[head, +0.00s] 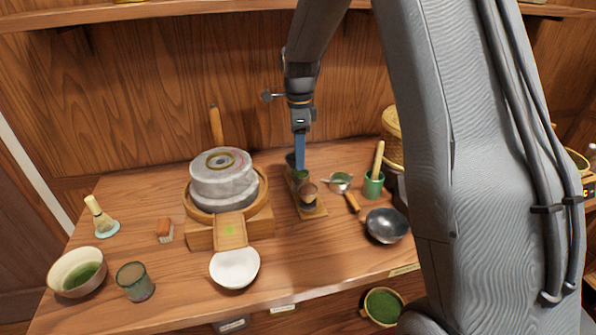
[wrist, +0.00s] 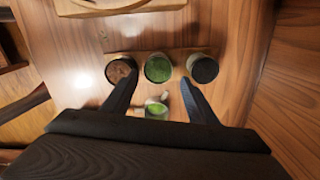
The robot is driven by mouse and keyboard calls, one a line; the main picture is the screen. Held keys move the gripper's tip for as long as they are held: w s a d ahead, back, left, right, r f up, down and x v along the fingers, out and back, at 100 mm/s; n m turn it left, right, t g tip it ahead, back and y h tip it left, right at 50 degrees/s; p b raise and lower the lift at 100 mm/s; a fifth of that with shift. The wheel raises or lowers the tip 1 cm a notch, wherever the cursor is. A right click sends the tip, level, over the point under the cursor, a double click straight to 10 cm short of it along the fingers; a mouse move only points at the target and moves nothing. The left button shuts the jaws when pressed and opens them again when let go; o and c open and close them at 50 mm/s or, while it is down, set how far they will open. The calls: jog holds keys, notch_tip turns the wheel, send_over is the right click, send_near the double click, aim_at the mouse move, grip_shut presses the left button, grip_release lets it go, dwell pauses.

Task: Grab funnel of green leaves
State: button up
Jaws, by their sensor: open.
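A small stand (head: 312,211) holds three round vessels in a row right of the stone mill. The middle one, with green leaves (wrist: 158,68), looks like the funnel; it shows partly behind my gripper in the head view (head: 299,176). Beside it are a vessel with brown contents (wrist: 120,70) and one with dark contents (wrist: 203,68). My gripper (wrist: 160,80) points down over the row, open and empty, its fingertips either side of the green funnel's near edge in the wrist view. It is also in the head view (head: 300,167). I cannot tell whether it touches.
A stone mill (head: 224,182) stands left of the stand, with a white bowl (head: 235,269) in front. A strainer (head: 340,181), a green cup with a pestle (head: 374,186) and a dark bowl (head: 386,226) are to the right. A small green-filled item (wrist: 157,110) shows between the fingers.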

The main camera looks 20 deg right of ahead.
aim_at(300, 173)
jog(key=shift+s+f+p, duration=0.2)
jog(key=shift+f+p, duration=1.45)
jog(key=shift+f, duration=2.15)
jog(key=shift+c, duration=0.3)
jog(key=c, duration=0.8)
